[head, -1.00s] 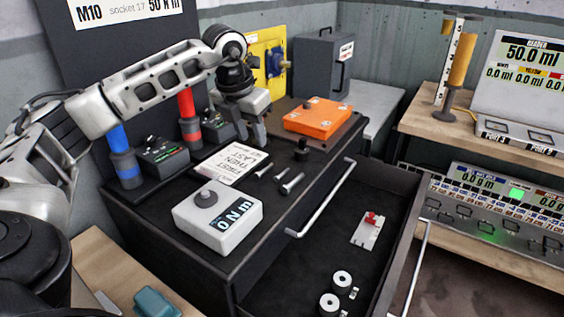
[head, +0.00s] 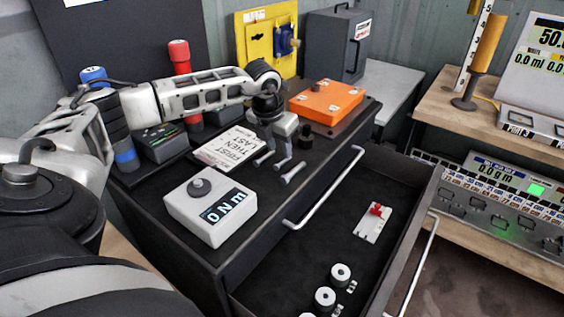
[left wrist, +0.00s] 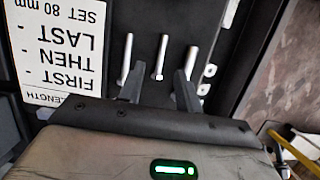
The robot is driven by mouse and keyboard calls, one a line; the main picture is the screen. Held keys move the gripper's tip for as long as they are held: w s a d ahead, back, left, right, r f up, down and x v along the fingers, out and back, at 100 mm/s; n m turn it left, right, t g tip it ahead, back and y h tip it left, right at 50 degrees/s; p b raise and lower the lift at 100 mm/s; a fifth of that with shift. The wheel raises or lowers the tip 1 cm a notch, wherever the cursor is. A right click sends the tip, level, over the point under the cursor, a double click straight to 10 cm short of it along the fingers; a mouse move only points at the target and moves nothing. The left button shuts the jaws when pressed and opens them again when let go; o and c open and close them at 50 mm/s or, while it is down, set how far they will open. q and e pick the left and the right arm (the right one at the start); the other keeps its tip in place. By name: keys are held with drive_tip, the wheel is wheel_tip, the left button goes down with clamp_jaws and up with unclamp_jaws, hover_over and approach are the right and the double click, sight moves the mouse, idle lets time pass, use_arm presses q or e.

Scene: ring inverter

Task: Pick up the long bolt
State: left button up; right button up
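Three silver bolts lie side by side on the black cabinet top, beside the white label card (head: 230,147). In the left wrist view they are the left bolt (left wrist: 126,58), middle bolt (left wrist: 160,57) and right bolt (left wrist: 191,60). The fingers partly cover the outer ones, so I cannot tell surely which is longest. In the head view one bolt (head: 263,158) shows near the card and another (head: 293,173) nearer the drawer. My left gripper (head: 279,158) is open and empty above them. Its fingers (left wrist: 158,80) appear either side of the middle bolt's line. My right gripper is out of view.
The open drawer (head: 300,255) holds white rollers (head: 325,299) and a red-topped plate (head: 373,222).

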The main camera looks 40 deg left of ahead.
sight(283, 161)
use_arm(q)
drive_tip(key=x, duration=0.4)
drive_tip(key=shift+f, duration=0.1)
clamp_jaws()
